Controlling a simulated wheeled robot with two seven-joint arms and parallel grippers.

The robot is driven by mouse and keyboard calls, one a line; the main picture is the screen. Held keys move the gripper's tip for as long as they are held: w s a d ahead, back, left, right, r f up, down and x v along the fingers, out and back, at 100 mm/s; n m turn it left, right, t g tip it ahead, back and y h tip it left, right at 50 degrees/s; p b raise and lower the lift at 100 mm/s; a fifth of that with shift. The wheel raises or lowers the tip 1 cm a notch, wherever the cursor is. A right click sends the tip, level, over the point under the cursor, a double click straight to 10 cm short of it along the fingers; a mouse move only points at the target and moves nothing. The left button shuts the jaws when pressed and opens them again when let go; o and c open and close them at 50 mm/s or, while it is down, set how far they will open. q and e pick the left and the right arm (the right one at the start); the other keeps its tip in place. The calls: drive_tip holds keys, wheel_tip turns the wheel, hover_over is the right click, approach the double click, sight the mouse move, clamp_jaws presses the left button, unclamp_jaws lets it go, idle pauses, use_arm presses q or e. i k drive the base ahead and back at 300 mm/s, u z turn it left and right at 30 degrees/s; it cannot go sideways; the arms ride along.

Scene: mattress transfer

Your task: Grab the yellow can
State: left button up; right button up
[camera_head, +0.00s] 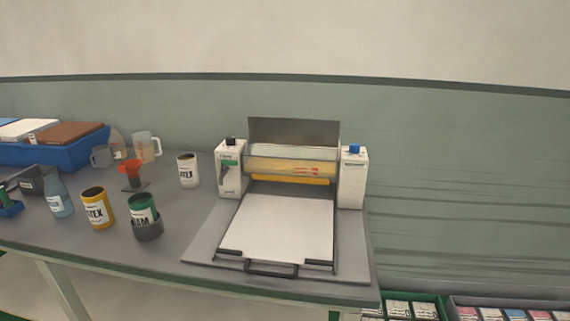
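The yellow can (97,208) stands upright on the left part of the grey table (165,258). It has a white label with dark lettering and a dark top. A blue-grey bottle (59,196) stands to its left. A green and dark grey can (145,217) stands close to its right. Neither of my grippers shows in the head view.
A press-like machine (352,180) with a white flat bed fills the table's right half. A white can (187,170), a red funnel (131,170), jugs (147,147) and a blue crate (62,153) stand behind. Boxes (410,308) sit below right.

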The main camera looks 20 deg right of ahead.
sight(95, 200)
drive_tip(key=u, duration=1.75)
drive_tip(key=i, duration=1.1)
drive_tip(key=z, duration=2.5)
